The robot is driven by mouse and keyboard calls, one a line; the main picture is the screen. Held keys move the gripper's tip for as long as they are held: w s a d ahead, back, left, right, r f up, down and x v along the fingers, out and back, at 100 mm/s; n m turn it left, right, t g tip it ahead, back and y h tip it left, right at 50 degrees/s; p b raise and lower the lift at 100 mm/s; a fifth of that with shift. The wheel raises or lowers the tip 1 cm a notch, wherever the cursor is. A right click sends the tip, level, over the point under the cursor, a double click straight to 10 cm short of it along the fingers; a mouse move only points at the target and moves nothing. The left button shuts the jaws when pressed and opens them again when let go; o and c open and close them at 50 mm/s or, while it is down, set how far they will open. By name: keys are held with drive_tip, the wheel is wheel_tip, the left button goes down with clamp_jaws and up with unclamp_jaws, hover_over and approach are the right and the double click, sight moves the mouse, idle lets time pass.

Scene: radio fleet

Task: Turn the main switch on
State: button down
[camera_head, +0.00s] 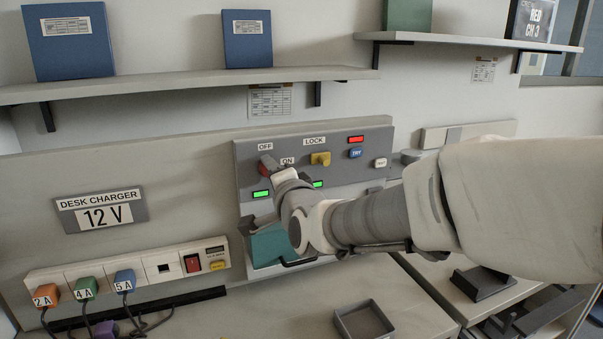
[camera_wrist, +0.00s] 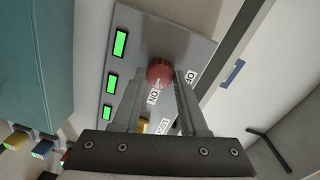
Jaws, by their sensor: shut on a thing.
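The main switch is a red rotary knob (camera_head: 265,165) on the grey panel (camera_head: 246,153), between the OFF and ON labels. In the wrist view the red knob (camera_wrist: 160,74) sits between the fingertips of my gripper (camera_wrist: 158,80), with a finger on each side. My gripper (camera_head: 275,174) is shut on the knob, and it hides part of the knob in the head view. The exact angle of the knob's pointer is hard to tell.
Beside the knob are a yellow LOCK knob (camera_head: 320,159), a blue TRY button (camera_head: 355,153), a white button (camera_head: 380,162), a red lamp (camera_head: 356,139) and green lamps (camera_head: 261,194). A teal box (camera_head: 266,247) stands below. The charger strip (camera_head: 148,270) is at lower left.

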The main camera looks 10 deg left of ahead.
idle(0.4)
drive_tip(key=shift+c, duration=2.2)
unclamp_jaws()
drive_tip(key=shift+s+d, duration=0.1)
